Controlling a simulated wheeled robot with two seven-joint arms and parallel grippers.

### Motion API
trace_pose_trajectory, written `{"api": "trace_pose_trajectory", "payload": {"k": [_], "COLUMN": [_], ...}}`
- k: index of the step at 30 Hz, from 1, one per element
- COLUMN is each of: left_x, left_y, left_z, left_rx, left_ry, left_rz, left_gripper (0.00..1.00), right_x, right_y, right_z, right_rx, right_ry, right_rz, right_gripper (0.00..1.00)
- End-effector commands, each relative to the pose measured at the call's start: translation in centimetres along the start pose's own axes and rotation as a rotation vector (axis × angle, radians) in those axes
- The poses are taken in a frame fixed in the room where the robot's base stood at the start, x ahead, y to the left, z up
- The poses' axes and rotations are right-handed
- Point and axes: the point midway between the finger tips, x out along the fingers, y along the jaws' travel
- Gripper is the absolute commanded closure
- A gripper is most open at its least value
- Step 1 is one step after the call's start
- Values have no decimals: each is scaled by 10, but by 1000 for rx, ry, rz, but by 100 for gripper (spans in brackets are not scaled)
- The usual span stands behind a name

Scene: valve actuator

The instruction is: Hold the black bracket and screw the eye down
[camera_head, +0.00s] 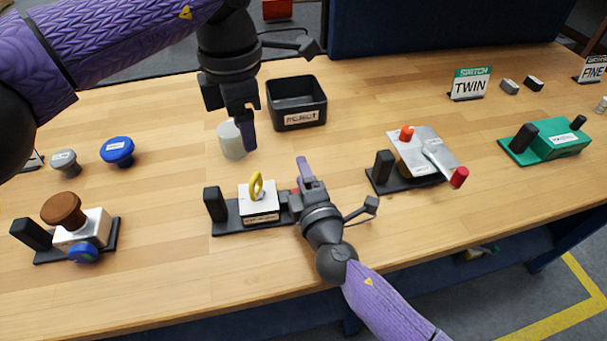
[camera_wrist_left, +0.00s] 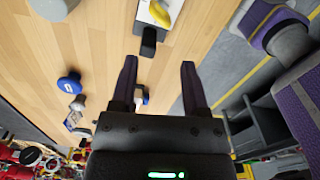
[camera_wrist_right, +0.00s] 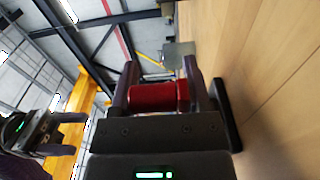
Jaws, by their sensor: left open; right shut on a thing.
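The yellow eye (camera_head: 256,186) stands upright on a white block (camera_head: 260,206) on a black base. The black bracket (camera_head: 215,204) rises at that base's left end. In the left wrist view the bracket (camera_wrist_left: 148,42) and the eye (camera_wrist_left: 160,12) lie beyond the fingertips. My left gripper (camera_head: 246,125) points down above the table, behind the eye; its fingers (camera_wrist_left: 159,65) are apart with nothing held. My right gripper (camera_head: 304,180) is at the base's right end. In the right wrist view it is shut on a red cylinder (camera_wrist_right: 153,96); its fingers hide most of this in the head view.
A white cylinder (camera_head: 231,141) and the black reject bin (camera_head: 297,104) stand behind the eye. A brown-knobbed station (camera_head: 64,210) is at left, a red-handled metal one (camera_head: 422,155) at right, a green one (camera_head: 546,142) farther right. Bare wood lies between the stations.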

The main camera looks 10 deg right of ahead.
Motion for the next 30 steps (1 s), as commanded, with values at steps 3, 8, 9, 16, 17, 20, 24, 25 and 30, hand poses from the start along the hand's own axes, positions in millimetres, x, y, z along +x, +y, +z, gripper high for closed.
{"api": "trace_pose_trajectory", "payload": {"k": [3, 8, 9, 16, 17, 20, 24, 25, 30], "left_x": [-2, -13, -16, -23, -20, -1, 37, 45, 79], "left_y": [-2, -9, -11, -17, -17, -15, -10, -10, -5], "left_z": [2, 12, 15, 21, 21, 17, 11, 10, 5], "left_rx": [-64, -446, -549, -904, -916, -923, -924, -924, -923], "left_ry": [12, 66, 75, 92, 93, 95, 94, 94, 93], "left_rz": [8, 75, 96, 179, 182, 181, 180, 180, 182], "left_gripper": [49, 49, 49, 49, 49, 49, 49, 49, 49], "right_x": [0, 0, 0, 0, 0, 0, 0, 0, -1], "right_y": [-1, -1, -1, -2, -2, -2, -2, -2, -2], "right_z": [0, 0, 0, 0, 0, 0, 0, 0, 0], "right_rx": [0, 0, 0, 0, 0, 0, 0, 0, 0], "right_ry": [0, 0, 0, 0, 0, 0, 0, 0, 0], "right_rz": [-3, -3, -3, -4, -4, -4, -4, -4, -4], "right_gripper": [100, 100, 100, 100, 100, 100, 100, 100, 100]}}
